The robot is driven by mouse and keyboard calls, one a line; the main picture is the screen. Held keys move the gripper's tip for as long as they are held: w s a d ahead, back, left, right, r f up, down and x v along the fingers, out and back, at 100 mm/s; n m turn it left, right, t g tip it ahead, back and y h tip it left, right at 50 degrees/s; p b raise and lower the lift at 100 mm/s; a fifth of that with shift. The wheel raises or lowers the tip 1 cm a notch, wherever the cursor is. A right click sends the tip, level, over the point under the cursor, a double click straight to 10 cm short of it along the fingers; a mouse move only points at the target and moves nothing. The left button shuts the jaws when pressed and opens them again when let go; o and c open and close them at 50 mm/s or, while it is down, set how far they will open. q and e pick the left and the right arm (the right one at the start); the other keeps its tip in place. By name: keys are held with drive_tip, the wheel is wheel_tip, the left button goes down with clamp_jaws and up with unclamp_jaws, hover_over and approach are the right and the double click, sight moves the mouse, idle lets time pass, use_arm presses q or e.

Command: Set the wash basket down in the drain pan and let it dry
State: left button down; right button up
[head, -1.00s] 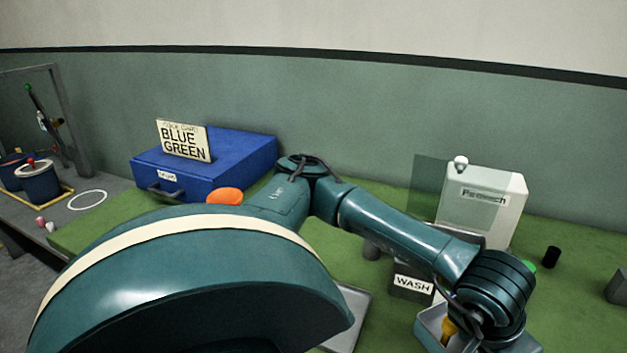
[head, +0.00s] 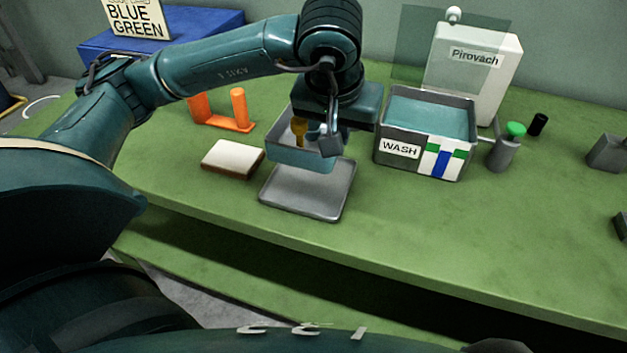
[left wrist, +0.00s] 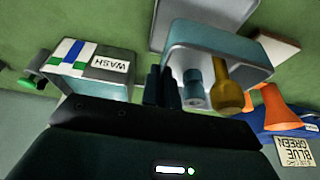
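The wash basket (head: 300,157) is a grey-blue open box. It hangs above the back part of the drain pan (head: 335,205), a shallow grey tray on the green bench. A brass piece (head: 298,130) and a pale blue piece stand in the basket. My left gripper (head: 329,143) is at the basket's right side and holds it up. In the left wrist view its dark fingers (left wrist: 161,87) meet the basket wall (left wrist: 215,45), beside the blue cylinder (left wrist: 193,90) and the brass piece (left wrist: 231,95). The exact grip is partly hidden. My right gripper is out of view.
The WASH tank (head: 400,150), holding bluish liquid, stands close right of the basket. A white-topped sponge-like block (head: 233,157) lies left of the pan. An orange stand (head: 222,120) is behind it. The bench front is clear.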

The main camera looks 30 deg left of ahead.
use_arm(q)
wheel_tip(320, 180, down, 5)
drive_tip(key=shift+f, duration=2)
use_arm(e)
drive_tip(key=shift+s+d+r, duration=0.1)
use_arm(q)
drive_tip(key=shift+f+b, duration=0.2)
drive_tip(key=shift+b, duration=0.15)
drive_tip(key=c, duration=2)
unclamp_jaws()
drive_tip(key=shift+c, duration=0.2)
drive_tip(key=o, duration=0.4)
drive_tip(key=shift+c, duration=0.2)
drive_tip(key=shift+r, duration=0.1)
